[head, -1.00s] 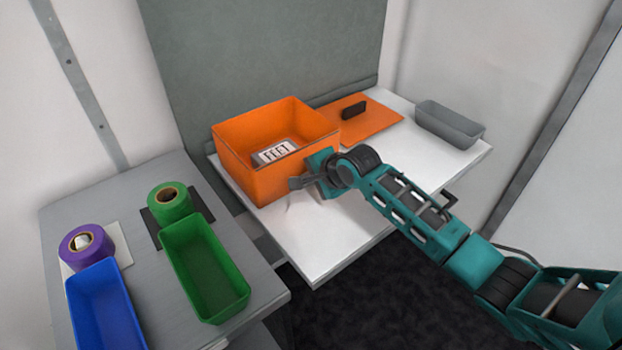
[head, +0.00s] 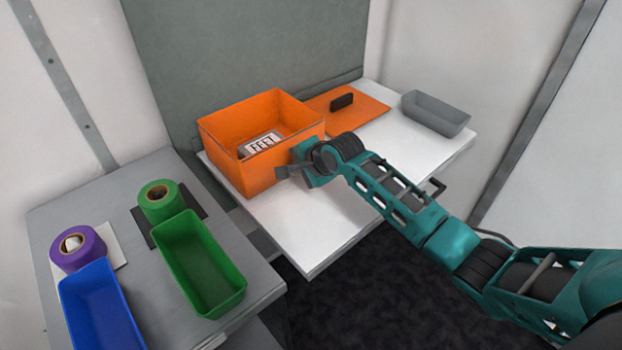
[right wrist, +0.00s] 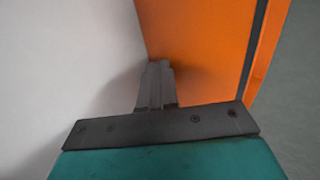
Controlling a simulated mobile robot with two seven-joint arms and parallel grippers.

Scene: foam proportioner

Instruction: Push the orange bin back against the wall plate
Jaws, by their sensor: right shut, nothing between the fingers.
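The orange bin (head: 278,172) stands upright on the white shelf, its back side near the grey-green wall plate (head: 245,60). A white label with dark marks lies inside it. I cannot tell whether its back touches the plate. My right gripper (head: 282,173) is shut and empty, low at the bin's front wall. In the right wrist view, the closed fingers (right wrist: 156,78) point at the orange wall (right wrist: 195,45) and are at or very close to it. My left gripper is not in view.
The white shelf (head: 310,240) has free room in front. An orange mat (head: 365,112) with a black block (head: 342,102) and a grey tray (head: 436,115) are right of the bin. A grey table at left holds green (head: 200,265) and blue (head: 100,310) bins and tape rolls.

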